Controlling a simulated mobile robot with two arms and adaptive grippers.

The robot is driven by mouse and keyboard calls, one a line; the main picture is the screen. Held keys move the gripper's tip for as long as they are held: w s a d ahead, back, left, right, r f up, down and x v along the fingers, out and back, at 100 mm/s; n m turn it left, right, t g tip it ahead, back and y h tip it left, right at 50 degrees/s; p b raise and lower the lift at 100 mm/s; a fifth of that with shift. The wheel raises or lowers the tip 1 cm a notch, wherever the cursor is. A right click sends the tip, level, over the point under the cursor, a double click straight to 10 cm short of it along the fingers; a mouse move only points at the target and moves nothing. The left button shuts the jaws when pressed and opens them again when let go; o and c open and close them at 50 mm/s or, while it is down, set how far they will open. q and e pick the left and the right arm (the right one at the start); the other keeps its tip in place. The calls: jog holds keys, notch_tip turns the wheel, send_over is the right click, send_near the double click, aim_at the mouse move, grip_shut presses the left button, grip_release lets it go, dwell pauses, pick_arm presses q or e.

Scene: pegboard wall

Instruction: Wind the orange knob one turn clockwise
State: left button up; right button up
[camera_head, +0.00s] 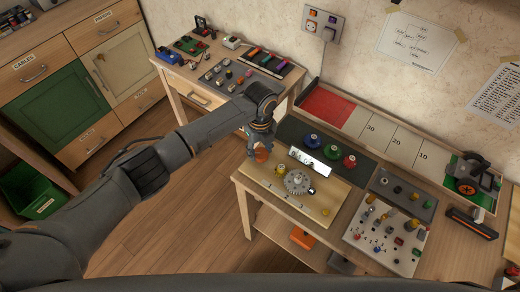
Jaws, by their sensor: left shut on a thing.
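The orange knob (262,155) stands at the left end of a light wooden board (318,208) on the workbench. My left gripper (261,143) comes down on it from above and is shut on it. The fingers hide part of the knob, and its pointer or markings are too small to read. My right gripper is not in view.
A yellow knob (280,170), a grey gear dial (297,182) and a small lit display (310,162) sit close by to the right. Green (331,152) and red (349,161) knobs stand behind on a dark panel. A panel of small switches (386,235) is at the front right.

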aim_at(260, 152)
pick_arm(q)
jog(key=shift+m, duration=0.5)
jog(key=o, duration=1.1)
jog(key=shift+o, duration=0.2)
jog(key=shift+r, duration=0.1)
notch_tip(260, 152, up, 12)
